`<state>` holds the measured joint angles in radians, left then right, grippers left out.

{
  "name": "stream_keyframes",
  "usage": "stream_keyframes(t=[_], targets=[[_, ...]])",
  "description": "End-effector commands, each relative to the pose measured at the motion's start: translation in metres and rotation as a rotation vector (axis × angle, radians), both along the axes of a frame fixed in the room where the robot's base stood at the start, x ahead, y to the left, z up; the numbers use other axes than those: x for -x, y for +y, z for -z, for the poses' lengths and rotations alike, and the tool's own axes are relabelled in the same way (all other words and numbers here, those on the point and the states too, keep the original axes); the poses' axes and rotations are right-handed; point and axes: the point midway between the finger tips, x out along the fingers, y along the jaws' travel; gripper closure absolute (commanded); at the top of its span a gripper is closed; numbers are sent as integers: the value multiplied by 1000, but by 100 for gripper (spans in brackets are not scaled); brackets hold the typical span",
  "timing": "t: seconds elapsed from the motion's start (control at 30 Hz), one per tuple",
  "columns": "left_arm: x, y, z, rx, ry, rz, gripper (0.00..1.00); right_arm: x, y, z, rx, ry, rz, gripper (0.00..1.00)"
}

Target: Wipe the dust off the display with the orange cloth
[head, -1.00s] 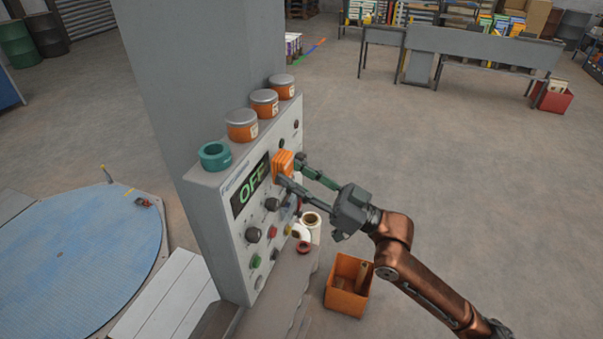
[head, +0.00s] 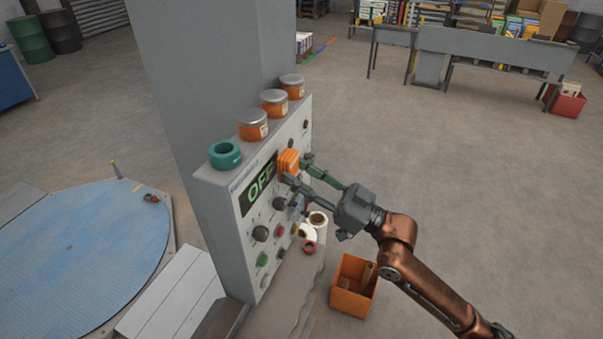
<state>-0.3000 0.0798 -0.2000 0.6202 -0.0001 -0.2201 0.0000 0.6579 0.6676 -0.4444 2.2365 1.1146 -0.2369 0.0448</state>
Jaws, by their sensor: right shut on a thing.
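The dark display (head: 257,192) with green "OFF" lettering is set in the upper front of the grey control panel (head: 222,195). The orange cloth (head: 288,160), a folded-looking block, is at the display's right end and hides part of the last letter. My right gripper (head: 298,170) comes in from the right and is shut on the cloth. The cloth appears to be against the panel face, but I cannot tell contact for certain. Dust on the display is too fine to make out. My left gripper is not in view.
A teal ring (head: 225,154) and three orange tins with grey lids (head: 274,103) stand on the panel's top. Knobs and buttons (head: 261,233) sit below the display. An orange bin (head: 352,286) stands on the floor below my right arm. Open floor lies to the right.

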Motion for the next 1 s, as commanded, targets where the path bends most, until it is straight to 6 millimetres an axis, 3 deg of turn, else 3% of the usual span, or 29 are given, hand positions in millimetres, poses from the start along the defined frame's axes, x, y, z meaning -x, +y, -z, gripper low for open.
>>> stream_keyframes(t=[0.83,1.0], targets=[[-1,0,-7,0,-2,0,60,-5,14,0,0,0,-1,86],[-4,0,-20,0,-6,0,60,6,18,-3,0,1,-3,86]])
